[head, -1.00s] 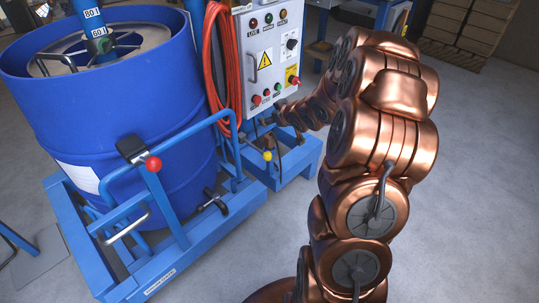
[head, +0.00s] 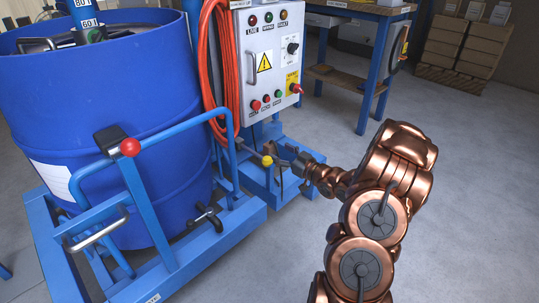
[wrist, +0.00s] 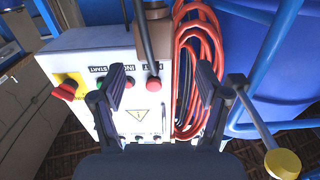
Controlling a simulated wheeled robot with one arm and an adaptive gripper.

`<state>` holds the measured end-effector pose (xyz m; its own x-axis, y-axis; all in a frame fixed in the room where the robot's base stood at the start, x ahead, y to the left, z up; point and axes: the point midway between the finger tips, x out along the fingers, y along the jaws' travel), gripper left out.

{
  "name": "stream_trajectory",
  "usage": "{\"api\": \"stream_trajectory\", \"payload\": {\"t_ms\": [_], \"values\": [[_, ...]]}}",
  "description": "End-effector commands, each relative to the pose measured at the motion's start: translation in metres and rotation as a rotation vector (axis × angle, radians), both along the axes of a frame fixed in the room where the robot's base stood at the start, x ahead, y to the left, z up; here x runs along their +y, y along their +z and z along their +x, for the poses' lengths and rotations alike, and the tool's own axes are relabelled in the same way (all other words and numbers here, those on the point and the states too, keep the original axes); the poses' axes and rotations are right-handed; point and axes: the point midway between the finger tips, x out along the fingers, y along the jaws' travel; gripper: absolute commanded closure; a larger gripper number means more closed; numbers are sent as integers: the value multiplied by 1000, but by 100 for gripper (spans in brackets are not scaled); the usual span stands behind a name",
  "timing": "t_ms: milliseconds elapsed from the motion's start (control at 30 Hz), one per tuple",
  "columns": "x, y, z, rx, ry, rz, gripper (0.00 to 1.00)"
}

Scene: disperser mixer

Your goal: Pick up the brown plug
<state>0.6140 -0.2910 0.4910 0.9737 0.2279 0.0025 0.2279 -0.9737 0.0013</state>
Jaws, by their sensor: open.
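I cannot make out the plug clearly in the head view. My gripper (wrist: 162,82) is open and empty, its two dark fingers spread in front of the grey control box (wrist: 150,118) and the orange hose. In the head view my gripper (head: 287,152) is below the box, near the yellow knob (head: 267,161), and is small and partly cluttered by dark cables.
The coiled orange hose (head: 221,75) hangs at the box's left side. A large blue drum (head: 110,100) stands in a blue frame (head: 190,240) with a red knob (head: 130,147). A workbench (head: 360,14) stands behind. Floor on the right is clear.

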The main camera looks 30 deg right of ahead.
Motion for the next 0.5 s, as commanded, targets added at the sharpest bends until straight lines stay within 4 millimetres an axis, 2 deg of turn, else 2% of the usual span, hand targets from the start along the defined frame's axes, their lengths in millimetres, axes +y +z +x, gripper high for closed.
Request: {"api": "stream_trajectory", "payload": {"t_ms": [267, 500], "values": [[3, -3, 18, 2, 0, 1, 25], [5, -4, 45, -1, 1, -2, 25]]}}
